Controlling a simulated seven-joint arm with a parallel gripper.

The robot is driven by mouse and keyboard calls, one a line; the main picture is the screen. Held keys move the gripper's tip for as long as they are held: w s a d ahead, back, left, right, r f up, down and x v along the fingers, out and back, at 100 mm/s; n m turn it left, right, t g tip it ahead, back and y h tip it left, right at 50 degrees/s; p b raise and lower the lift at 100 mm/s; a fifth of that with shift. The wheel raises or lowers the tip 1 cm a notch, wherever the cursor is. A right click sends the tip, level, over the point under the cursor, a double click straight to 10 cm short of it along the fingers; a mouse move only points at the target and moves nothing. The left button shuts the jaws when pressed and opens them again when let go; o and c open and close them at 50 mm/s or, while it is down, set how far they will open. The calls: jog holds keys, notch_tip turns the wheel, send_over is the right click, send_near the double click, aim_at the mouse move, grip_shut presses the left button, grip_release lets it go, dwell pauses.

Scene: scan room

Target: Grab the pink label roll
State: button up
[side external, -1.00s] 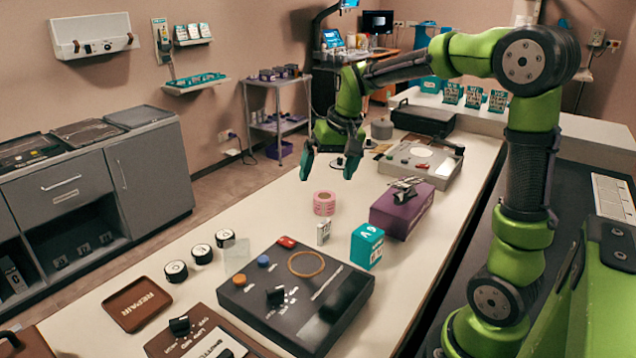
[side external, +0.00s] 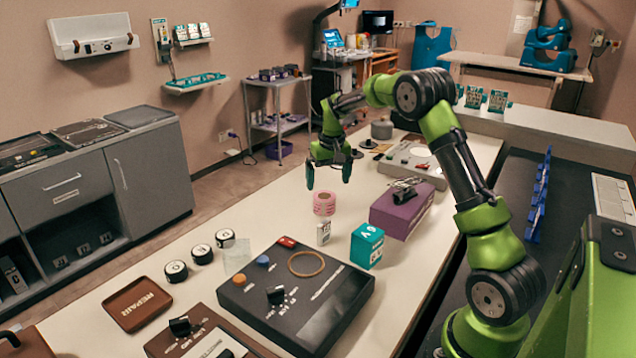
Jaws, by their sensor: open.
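The fingertips appear a little above the roll's top in the picture; the exact height gap is hard to judge from this view.
A teal box (side external: 367,246) and a purple box (side external: 402,210) with a dark item on top are to the right. A dark control panel (side external: 300,290) lies nearer. Table left of the roll is clear.

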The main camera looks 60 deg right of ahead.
aim_at(325, 196)
jog(key=f, duration=0.2)
jog(key=shift+w+d+f, duration=0.15)
jog(key=shift+w+f, duration=0.05)
jog(key=shift+f, duration=0.2)
jog(key=shift+w+d+f, duration=0.1)
jog(key=shift+w+f, duration=0.15)
jog(key=shift+f, duration=0.55)
jog(key=shift+w+d+f, duration=0.15)
jog(key=shift+w+f, duration=0.1)
jog(key=shift+f, duration=0.6)
jog(key=shift+w+d+f, duration=0.1)
jog(key=shift+w+f, duration=0.15)
jog(key=shift+f, duration=0.55)
jog(key=c, duration=1.2)
